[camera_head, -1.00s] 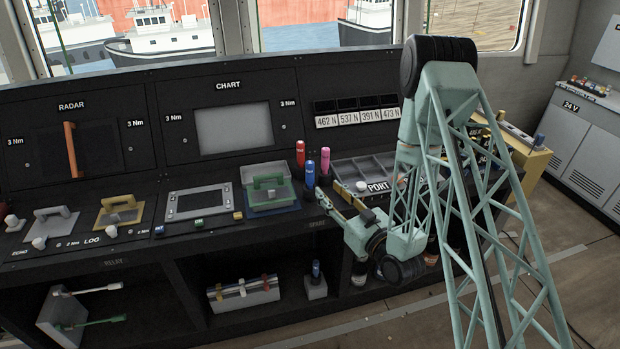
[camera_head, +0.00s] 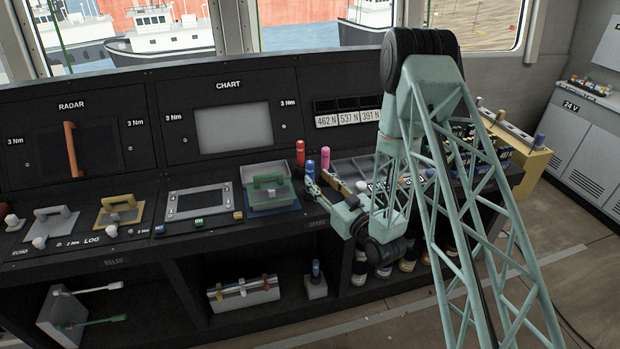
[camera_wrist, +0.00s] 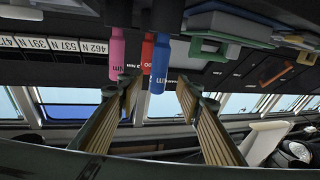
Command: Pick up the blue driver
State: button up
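The blue driver (camera_head: 309,168) stands upright on the console, just in front of a red driver (camera_head: 300,152) and left of a pink driver (camera_head: 325,159). In the wrist view, which is upside down, the blue driver (camera_wrist: 161,62) lines up with the gap between my fingers, with the pink driver (camera_wrist: 117,50) to its left and the red driver (camera_wrist: 147,52) partly behind. My gripper (camera_head: 314,186) is open and empty, with its fingertips close to the blue driver; it also shows in the wrist view (camera_wrist: 158,82). I cannot tell whether the fingers touch it.
A green-handled unit on a blue tray (camera_head: 271,208) sits left of the drivers. A compartment tray (camera_head: 350,165) lies to the right, partly behind my arm. Another blue-handled tool (camera_head: 316,268) stands in a block on the lower shelf.

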aim_at(312, 171)
jog(key=shift+x, duration=0.85)
jog(key=shift+x, duration=2.6)
jog(key=shift+d, duration=0.15)
jog(key=shift+c, duration=0.7)
jog(key=shift+r, duration=0.1)
jog(key=c, duration=0.9)
jog(key=shift+r, duration=0.1)
jog(key=shift+r+p, duration=0.3)
jog(key=shift+r, duration=4.6)
